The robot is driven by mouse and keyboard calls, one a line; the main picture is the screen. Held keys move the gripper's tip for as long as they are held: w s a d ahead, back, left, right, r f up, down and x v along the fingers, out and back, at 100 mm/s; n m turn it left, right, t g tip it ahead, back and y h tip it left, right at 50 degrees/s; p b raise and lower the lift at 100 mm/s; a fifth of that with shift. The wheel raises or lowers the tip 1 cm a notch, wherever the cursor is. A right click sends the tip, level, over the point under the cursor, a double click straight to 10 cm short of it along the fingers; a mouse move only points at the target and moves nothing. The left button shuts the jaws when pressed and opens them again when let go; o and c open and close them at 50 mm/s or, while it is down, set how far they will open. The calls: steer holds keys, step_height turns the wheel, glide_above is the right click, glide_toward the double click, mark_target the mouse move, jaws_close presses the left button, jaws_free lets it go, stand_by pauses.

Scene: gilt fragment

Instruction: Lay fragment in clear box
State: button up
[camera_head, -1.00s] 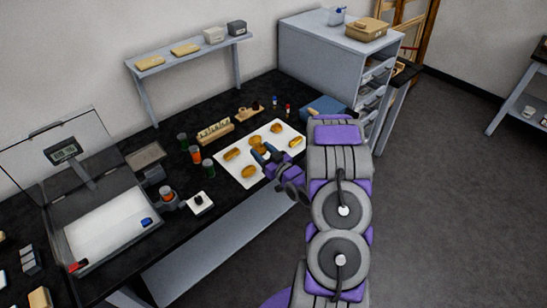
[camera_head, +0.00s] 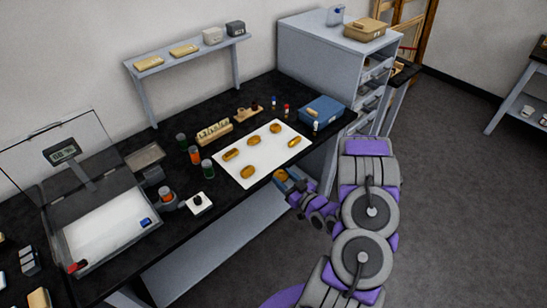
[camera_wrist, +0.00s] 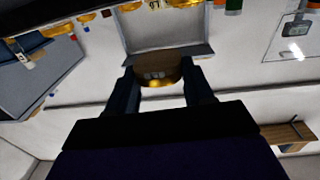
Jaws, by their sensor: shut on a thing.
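My gripper (camera_head: 284,180) is shut on a brown and gilt fragment (camera_head: 281,174), held off the front edge of the black bench. The wrist view shows the fragment (camera_wrist: 156,76) between the two dark fingers, with a gilt edge and a brown face. A large open box (camera_head: 118,226) with clear raised lid and white floor stands on the bench at the left, well away from my gripper. A small blue item (camera_head: 145,222) and a red one lie at its edges. Several other gilt fragments (camera_head: 248,172) lie on a white sheet (camera_head: 226,168).
Dark-green and orange-labelled jars (camera_head: 195,155), a small white block (camera_head: 200,203) and a dark instrument stand between the sheet and the box. A blue case (camera_head: 321,109) and small bottles stand behind right. A wall shelf (camera_head: 188,50) hangs above.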

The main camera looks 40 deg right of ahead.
steer(key=b, duration=0.2)
glide_above(276, 159)
steer(key=shift+s+a+f, duration=0.15)
steer(key=shift+f, duration=0.25)
steer(key=shift+s+a+f, duration=0.1)
steer(key=shift+s+f, duration=0.05)
steer(key=shift+f, duration=0.2)
steer(key=shift+w+d+f+b, duration=0.15)
steer(key=shift+f+b, duration=0.1)
steer(key=shift+f, duration=0.55)
steer(key=shift+w+f+b, duration=0.15)
steer(key=shift+f+b, duration=0.05)
steer(key=shift+f, duration=0.6)
steer(key=shift+f, duration=0.2)
steer(key=o, duration=1)
